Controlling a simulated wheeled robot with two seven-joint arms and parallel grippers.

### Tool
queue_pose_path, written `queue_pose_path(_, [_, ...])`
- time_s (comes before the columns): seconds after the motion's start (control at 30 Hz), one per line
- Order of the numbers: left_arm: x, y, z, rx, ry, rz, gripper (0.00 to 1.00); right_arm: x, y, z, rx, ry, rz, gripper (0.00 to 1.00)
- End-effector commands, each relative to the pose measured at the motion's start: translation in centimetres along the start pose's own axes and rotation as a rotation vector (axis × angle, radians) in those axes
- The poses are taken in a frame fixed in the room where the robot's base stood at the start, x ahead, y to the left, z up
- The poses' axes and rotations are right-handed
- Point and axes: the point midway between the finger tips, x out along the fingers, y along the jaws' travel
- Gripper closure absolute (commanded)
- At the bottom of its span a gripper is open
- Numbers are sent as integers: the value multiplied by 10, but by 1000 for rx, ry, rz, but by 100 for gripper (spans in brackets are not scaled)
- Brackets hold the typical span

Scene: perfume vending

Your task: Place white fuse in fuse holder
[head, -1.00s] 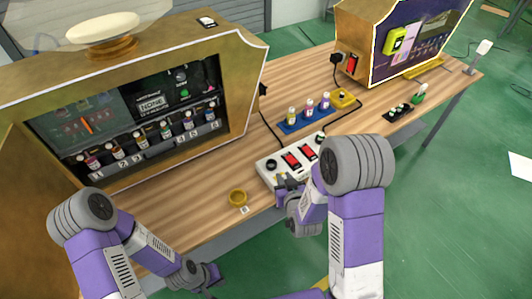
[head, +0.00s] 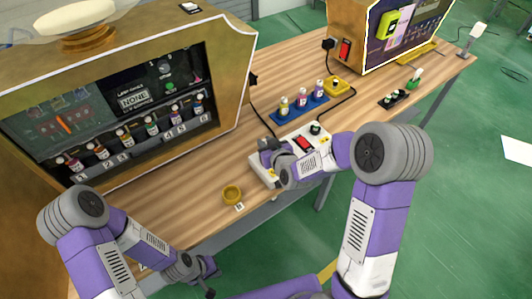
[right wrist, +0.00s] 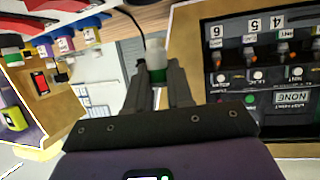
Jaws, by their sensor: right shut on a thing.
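My right gripper (right wrist: 158,85) is shut on a small piece with a pale rounded top and green lower part, apparently the white fuse (right wrist: 155,52). In the head view this gripper (head: 268,150) is over the left part of the white switch box (head: 258,182), and its fingertips and the fuse are not clear there. The round dark fitting at the box's left end, possibly the fuse holder, is hidden behind the gripper. I cannot tell whether the fuse touches it. My left gripper (head: 212,279) looks open and empty, low in front of the table.
A blue rack (head: 297,121) with small bottles and a yellow button box (head: 336,87) stand behind the switch box. The large vending machine (head: 130,110) is at left. Bare wood lies between.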

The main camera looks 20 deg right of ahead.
Motion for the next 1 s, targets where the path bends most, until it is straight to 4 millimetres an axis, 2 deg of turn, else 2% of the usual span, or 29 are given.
queue_pose_path(0.27, [12, -4, 0, 0, 0, 0, 100, 14, 0, 34, 2, -2, 0, 100])
queue_pose_path(0.53, [11, -4, 0, 0, 0, 0, 100, 14, 0, 34, 1, 0, 0, 100])
queue_pose_path(1.0, [26, -10, -1, 0, 0, 0, 100, 18, 0, 44, 1, 0, 1, 100])
